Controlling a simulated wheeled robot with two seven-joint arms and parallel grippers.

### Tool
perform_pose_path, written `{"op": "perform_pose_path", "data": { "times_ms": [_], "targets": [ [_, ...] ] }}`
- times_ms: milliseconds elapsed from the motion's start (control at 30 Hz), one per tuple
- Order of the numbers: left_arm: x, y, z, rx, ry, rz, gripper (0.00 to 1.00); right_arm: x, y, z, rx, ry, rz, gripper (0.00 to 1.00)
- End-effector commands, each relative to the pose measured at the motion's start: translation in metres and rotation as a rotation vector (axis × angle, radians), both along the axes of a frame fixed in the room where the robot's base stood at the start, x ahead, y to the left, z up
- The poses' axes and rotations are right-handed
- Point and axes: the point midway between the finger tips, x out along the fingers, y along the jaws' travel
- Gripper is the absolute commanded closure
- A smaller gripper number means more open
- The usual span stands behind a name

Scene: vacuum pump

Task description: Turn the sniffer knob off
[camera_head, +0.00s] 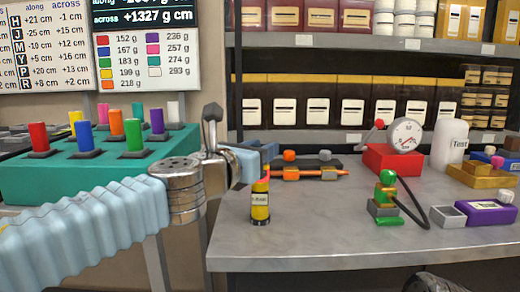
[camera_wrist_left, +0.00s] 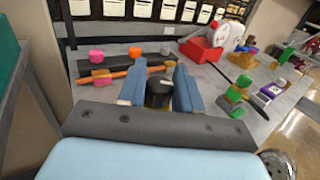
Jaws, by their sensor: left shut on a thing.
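My left gripper (camera_head: 262,166) comes in from the left, with its blue fingers at the top of a small yellow-and-black labelled cylinder (camera_head: 260,206) near the table's left edge. In the left wrist view, my left gripper (camera_wrist_left: 160,92) is shut on the dark round top (camera_wrist_left: 158,91) of this upright cylinder. The label is too small to read. In the head view, the fingers and wrist hide most of that top. I cannot tell from the pictures which part is the sniffer knob.
Behind the cylinder lies a dark rack with an orange rod (camera_head: 325,173) and coloured knobs. A red gauge box (camera_head: 385,160), a green-and-yellow device (camera_head: 386,195) and a purple box (camera_head: 486,212) stand to the right. A teal block (camera_head: 60,175) with coloured pegs is at left. The table's front middle is clear.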

Motion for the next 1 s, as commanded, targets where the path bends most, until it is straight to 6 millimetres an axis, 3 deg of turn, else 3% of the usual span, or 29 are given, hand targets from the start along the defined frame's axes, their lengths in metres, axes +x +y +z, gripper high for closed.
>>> {"op": "perform_pose_path", "data": {
  "times_ms": [567, 1000],
  "targets": [
    [0.001, 0.001, 0.000, 0.000, 0.002, -0.173, 0.96, -0.001, 0.002, 0.007, 0.003, 0.001, 0.004, 0.57],
    [0.001, 0.001, -0.001, 0.000, 0.003, -0.430, 0.96, -0.002, 0.005, 0.017, 0.007, 0.003, 0.008, 0.57]
  ]
}}
